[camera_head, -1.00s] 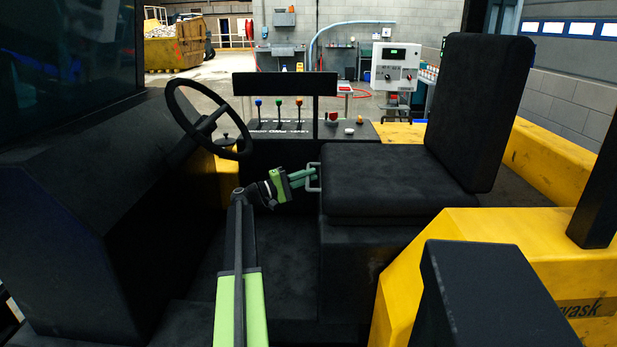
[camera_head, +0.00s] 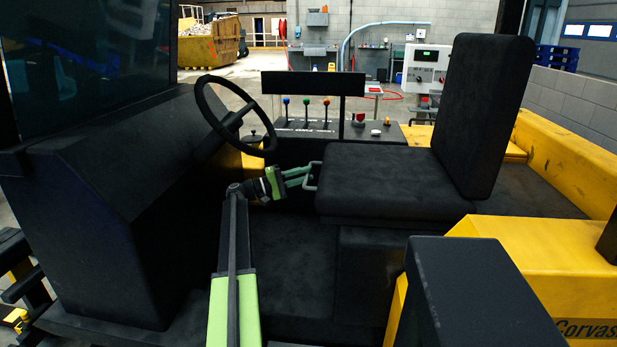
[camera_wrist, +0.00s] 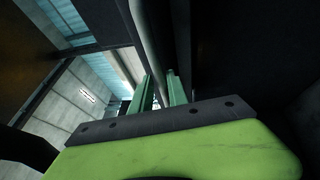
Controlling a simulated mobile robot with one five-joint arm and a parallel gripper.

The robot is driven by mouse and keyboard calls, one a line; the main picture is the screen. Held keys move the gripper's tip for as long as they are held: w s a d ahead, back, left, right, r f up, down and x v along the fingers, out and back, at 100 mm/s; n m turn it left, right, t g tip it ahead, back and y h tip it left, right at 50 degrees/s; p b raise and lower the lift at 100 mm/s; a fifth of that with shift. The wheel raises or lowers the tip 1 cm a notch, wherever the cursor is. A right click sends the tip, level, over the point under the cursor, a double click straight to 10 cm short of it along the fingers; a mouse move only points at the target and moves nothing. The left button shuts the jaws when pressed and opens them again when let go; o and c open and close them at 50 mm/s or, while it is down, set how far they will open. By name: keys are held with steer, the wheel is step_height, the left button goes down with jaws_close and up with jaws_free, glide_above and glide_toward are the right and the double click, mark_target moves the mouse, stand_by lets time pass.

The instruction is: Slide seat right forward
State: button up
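The black seat has a flat cushion (camera_head: 385,180) and a tall backrest (camera_head: 487,115), right of the steering wheel (camera_head: 237,115) in the head view. Its cushion overhangs the left side of the black seat base (camera_head: 362,270). A grey bar handle (camera_head: 313,176) sticks out at the cushion's left edge. My gripper (camera_head: 303,177) reaches it from the left with its green fingers. In the wrist view the grey handle bar (camera_wrist: 148,35) runs between the fingers (camera_wrist: 161,88), which look closed on it. The exact contact is partly hidden.
A console (camera_head: 338,130) with coloured levers stands behind the wheel. A dark block (camera_head: 480,295) and yellow bodywork (camera_head: 560,260) lie at the front right. The dark floor (camera_head: 290,270) left of the seat base is clear.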

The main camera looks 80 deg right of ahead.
steer(key=shift+o, duration=1.1)
steer(key=shift+s+d, duration=0.1)
steer(key=shift+s, duration=0.35)
steer(key=b+v, duration=0.1)
steer(key=v, duration=0.6)
steer(key=shift+w, duration=0.3)
